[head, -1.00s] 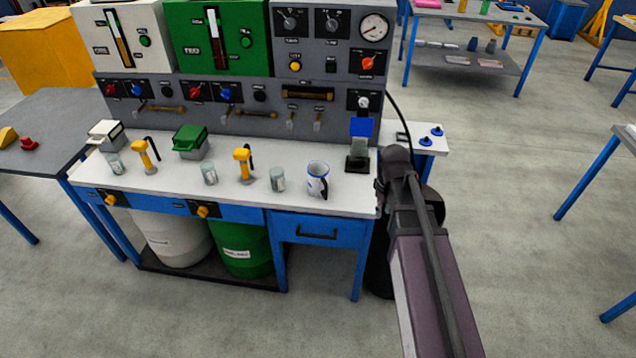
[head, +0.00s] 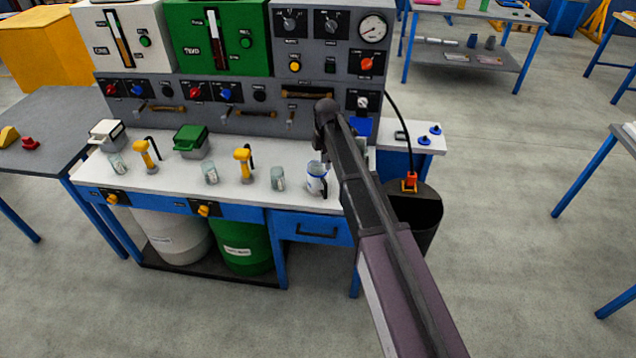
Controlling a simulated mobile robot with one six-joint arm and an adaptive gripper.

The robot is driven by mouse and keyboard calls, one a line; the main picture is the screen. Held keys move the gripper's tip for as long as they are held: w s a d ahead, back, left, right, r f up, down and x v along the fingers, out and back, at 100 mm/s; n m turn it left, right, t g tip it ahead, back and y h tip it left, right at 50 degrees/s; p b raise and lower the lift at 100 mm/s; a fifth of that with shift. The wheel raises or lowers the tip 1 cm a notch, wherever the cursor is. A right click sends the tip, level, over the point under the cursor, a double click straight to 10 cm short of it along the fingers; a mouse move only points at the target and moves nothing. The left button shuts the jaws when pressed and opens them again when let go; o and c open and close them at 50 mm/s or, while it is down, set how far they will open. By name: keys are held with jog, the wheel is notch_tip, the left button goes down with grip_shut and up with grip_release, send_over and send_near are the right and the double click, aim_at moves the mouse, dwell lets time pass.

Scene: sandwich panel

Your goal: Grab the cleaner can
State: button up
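No label reading cleaner can be made out, so I cannot tell for sure which thing is the cleaner can. A white jug-like vessel with blue trim and a dark handle (head: 316,178) stands upright on the right part of the white bench top, its right side close to my arm in the picture. My arm reaches up from the bottom right across the bench's right end. My gripper does not show; the visible arm end is a rounded dark joint.
Several clear glasses (head: 277,179) and two yellow-handled taps (head: 243,160) stand on the bench top (head: 160,182). A control panel (head: 215,120) rises behind. A dark open drum (head: 427,215) stands right of the bench. Open floor (head: 520,190) lies to the right.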

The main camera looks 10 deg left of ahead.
jog(key=shift+f, duration=0.1)
dwell(0.3)
jog(key=b, duration=0.9)
send_over(325, 198)
jog(key=w, duration=0.1)
notch_tip(325, 198, down, 8)
jog(key=shift+f, duration=0.25)
jog(key=shift+s+f+b, duration=0.15)
jog(key=shift+f+b, duration=2.3)
jog(key=shift+f, duration=0.15)
grip_shut()
